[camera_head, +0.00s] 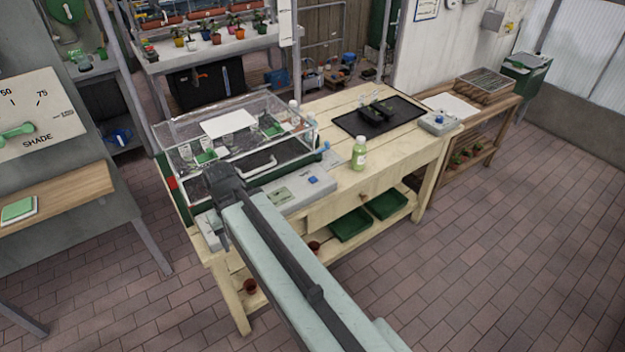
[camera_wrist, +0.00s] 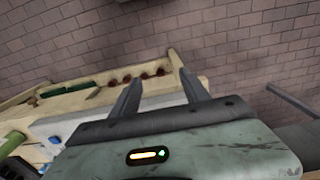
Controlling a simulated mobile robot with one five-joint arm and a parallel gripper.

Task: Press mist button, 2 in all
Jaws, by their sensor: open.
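A grey control panel (camera_head: 280,199) lies along the front of the clear-lidded propagator case (camera_head: 250,150) on the wooden bench. It has a blue button (camera_head: 314,181) near its right end; its lettering is too small to read. A blue part also shows at the left in the wrist view (camera_wrist: 55,140). A second grey box (camera_head: 432,124) with a blue button (camera_head: 438,119) sits at the bench's right end. I cannot tell which button is the mist button. My gripper (camera_wrist: 160,92) is open and empty, above the panel's left part. The arm partly hides the panel.
A green bottle (camera_head: 359,153) stands right of the panel's blue button. A black tray (camera_head: 378,116) lies on the bench behind it. Green trays (camera_head: 350,224) and small pots (camera_head: 250,286) sit on the lower shelf. The brick floor (camera_head: 520,230) at right is clear.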

